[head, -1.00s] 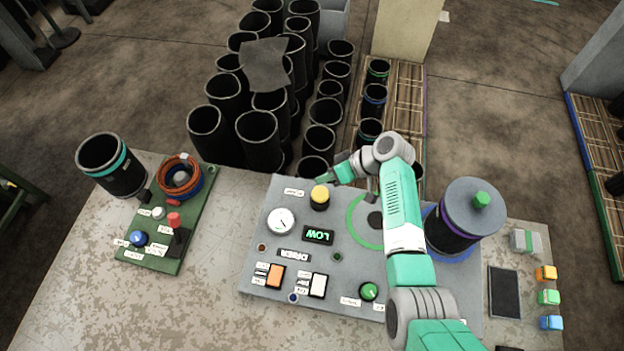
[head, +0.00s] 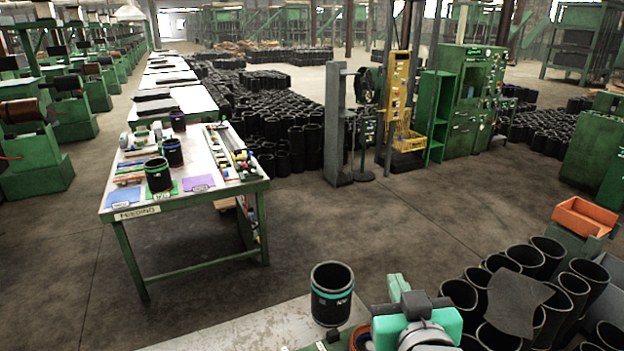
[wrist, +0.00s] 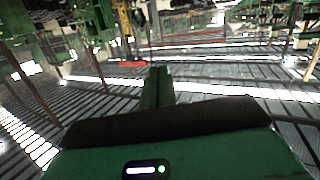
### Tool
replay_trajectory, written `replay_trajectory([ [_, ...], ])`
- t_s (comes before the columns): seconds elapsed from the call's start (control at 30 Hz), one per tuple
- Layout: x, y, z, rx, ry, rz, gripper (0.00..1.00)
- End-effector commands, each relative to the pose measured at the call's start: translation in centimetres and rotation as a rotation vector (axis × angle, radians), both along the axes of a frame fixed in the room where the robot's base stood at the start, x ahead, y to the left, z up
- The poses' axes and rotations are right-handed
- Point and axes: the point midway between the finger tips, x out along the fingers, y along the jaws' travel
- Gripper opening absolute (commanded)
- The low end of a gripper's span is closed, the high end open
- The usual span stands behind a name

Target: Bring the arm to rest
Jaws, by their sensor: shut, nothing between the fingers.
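My gripper (head: 396,282) shows at the bottom of the head view, right of centre. Its green fingers point away from me, and the dark palm and my teal wrist are behind them. In the wrist view the two green fingers (wrist: 156,88) stand together, shut, with nothing between them. The gripper appears clear of the sleeves and of the bench (head: 250,328). A black sleeve with a teal band (head: 331,300) stands upright on the bench to its left. Most of my arm is out of frame.
Black sleeves (head: 525,262) stand packed at the lower right, with a dark sheet (head: 512,308) on them and an orange bin (head: 585,216) behind. A feeding table (head: 185,185) stands at the left. Open floor (head: 400,220) lies between.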

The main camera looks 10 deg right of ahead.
Motion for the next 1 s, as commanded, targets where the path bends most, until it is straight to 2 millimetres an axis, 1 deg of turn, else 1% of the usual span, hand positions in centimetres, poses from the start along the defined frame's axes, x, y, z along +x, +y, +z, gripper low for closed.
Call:
replay_trajectory([
  [0.03, -0.4, 3.3, 3.4, -0.022, -0.086, 0.023, 0.0],
  [0.07, -0.9, 5.1, 5.3, -0.032, -0.141, 0.033, 0.0],
  [0.1, -1.7, 7.5, 8.0, -0.04, -0.215, 0.048, 0.0],
  [0.17, -3.5, 11.0, 11.8, -0.046, -0.33, 0.074, 0.0],
  [0.2, -5.1, 13.3, 14.2, -0.045, -0.408, 0.093, 0.0],
  [0.27, -7.9, 16.5, 17.7, -0.037, -0.527, 0.124, 0.0],
  [0.3, -10.1, 18.4, 19.9, -0.026, -0.607, 0.145, 0.0],
  [0.37, -13.9, 21.0, 22.9, -0.002, -0.731, 0.18, 0.0],
  [0.4, -16.4, 22.3, 25.1, 0.017, -0.805, 0.2, 0.0],
  [0.43, -15.6, 21.8, 29.1, 0.016, -0.785, 0.19, 0.0],
  [0.47, -15.4, 21.7, 30.9, 0.018, -0.779, 0.19, 0.0],
  [0.5, -15.4, 21.6, 32.7, 0.021, -0.777, 0.191, 0.0],
  [0.6, -15.3, 21.7, 36.2, 0.027, -0.773, 0.195, 0.0],
  [0.7, -15.3, 21.7, 38.1, 0.032, -0.772, 0.197, 0.0],
  [0.77, -15.3, 21.7, 38.5, 0.033, -0.771, 0.198, 0.0],
  [1.0, -15.2, 21.7, 38.2, 0.035, -0.769, 0.198, 0.0],
])
